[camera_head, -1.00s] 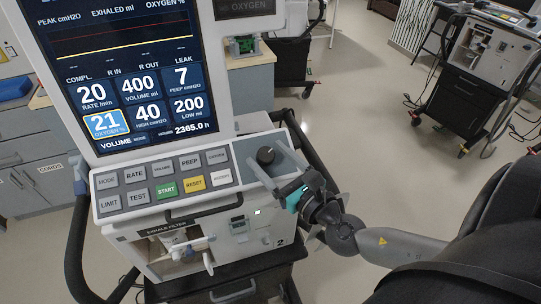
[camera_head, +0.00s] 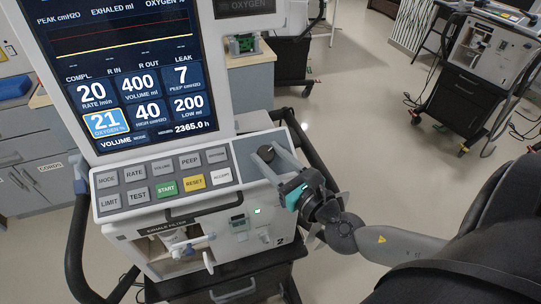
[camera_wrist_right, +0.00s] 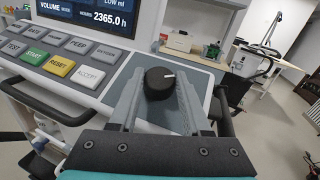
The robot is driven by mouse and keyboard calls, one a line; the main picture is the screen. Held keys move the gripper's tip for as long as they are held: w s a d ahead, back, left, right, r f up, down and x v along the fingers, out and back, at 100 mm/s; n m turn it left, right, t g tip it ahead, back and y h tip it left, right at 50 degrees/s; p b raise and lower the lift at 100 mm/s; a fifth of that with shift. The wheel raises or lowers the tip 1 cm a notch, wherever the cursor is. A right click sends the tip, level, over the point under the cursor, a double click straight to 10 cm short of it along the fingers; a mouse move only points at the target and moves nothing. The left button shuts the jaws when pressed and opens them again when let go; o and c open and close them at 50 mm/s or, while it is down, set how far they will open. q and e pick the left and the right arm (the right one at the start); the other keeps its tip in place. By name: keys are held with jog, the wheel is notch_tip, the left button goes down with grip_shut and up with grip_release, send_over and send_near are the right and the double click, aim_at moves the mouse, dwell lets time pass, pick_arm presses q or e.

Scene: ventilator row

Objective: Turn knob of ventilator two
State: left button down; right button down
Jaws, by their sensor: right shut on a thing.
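The ventilator (camera_head: 215,212) marked with a 2 stands in front of me, with its lit screen (camera_head: 130,75) above a button panel. Its round black knob (camera_head: 266,153) is on the grey pad at the panel's right end. In the wrist view the knob (camera_wrist_right: 160,82) has a white pointer line aimed to the right. My right gripper (camera_head: 270,156) reaches in from the lower right, its two grey fingers on either side of the knob and shut on it. The fingers partly hide the pad. The OXYGEN % field on the screen is highlighted and reads 21. My left gripper is not in view.
Several labelled buttons (camera_head: 165,180) lie just left of the knob. A dark side rail (camera_head: 310,155) curves close behind my gripper. Another ventilator (camera_head: 480,60) stands at the upper right. Open floor (camera_head: 375,105) lies between them.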

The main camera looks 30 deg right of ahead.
jog(key=shift+a+m+h, duration=0.1)
jog(key=shift+m+h, duration=0.4)
jog(key=shift+a+m+h+p, duration=0.1)
jog(key=shift+m+h+p, duration=0.5)
jog(key=shift+m+h, duration=0.2)
jog(key=m+h+p, duration=0.1)
jog(key=m+h, duration=0.2)
jog(key=shift+a+g+h, duration=0.15)
jog(key=shift+g+h, duration=0.15)
jog(key=shift+h, duration=0.1)
jog(key=m+g+h, duration=0.1)
jog(key=m+h, duration=0.1)
jog(key=m+g+h, duration=0.2)
jog(key=m, duration=0.1)
jog(key=m+g+h+p, duration=0.1)
jog(key=m+h, duration=0.1)
jog(key=m, duration=0.1)
jog(key=shift+w+a+g+h, duration=0.2)
jog(key=shift+a+g+h, duration=0.05)
jog(key=shift+g+h, duration=0.05)
jog(key=shift+m, duration=0.3)
jog(key=shift+c, duration=1.8)
grip_release()
